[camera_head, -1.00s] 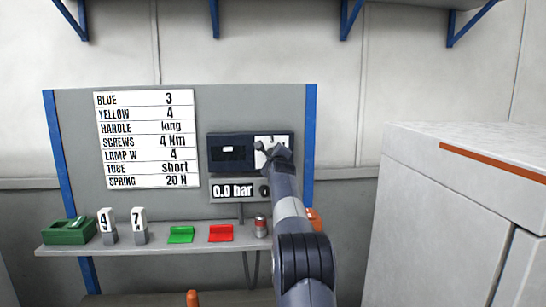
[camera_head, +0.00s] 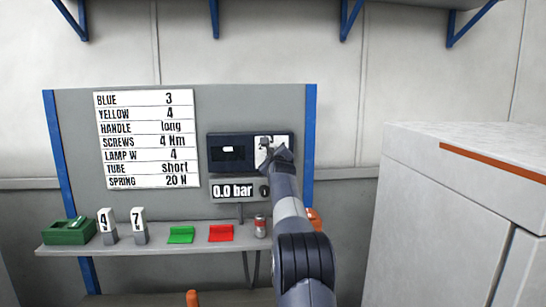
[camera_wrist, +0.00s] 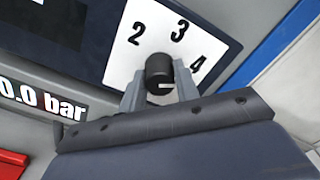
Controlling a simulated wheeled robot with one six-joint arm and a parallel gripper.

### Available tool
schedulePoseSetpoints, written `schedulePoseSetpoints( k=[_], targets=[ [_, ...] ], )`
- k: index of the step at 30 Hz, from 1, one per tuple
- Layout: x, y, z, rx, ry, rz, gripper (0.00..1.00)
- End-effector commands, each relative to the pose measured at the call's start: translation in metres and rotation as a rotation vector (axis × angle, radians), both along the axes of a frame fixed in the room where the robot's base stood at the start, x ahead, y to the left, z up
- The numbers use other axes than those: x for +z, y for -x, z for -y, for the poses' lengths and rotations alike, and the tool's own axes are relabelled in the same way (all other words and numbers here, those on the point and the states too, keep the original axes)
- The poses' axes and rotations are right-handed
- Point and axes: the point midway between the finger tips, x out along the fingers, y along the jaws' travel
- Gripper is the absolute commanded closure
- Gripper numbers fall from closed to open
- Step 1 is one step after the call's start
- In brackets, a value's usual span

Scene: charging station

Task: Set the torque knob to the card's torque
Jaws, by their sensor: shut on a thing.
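The card (camera_head: 147,140) on the back panel reads "SCREWS 4 Nm". The torque knob (camera_wrist: 158,68) is a black round knob on a white dial plate (camera_wrist: 150,56) with the figures 2, 3 and 4 showing. A short white mark on the knob lies at its lower right in the wrist view; which figure it points at is hard to tell. My gripper (camera_wrist: 160,86) is shut on the knob, one finger on each side.
A dark driver unit (camera_head: 229,151) sits left of the dial, above a "0.0 bar" display (camera_head: 234,191). A white cabinet (camera_head: 440,220) stands right.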

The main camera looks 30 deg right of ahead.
Motion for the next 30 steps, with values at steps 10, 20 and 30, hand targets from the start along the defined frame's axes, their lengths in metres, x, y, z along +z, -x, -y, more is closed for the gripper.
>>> schedulePoseSetpoints(
  k=[10,20,30],
  targets=[
    [-0.001,0.000,0.000,0.000,-0.002,-0.001,0.48],
    [-0.001,0.004,-0.002,0.000,0.001,0.000,0.48],
    [-0.004,0.040,-0.019,0.000,-0.001,0.000,0.48]
  ],
)
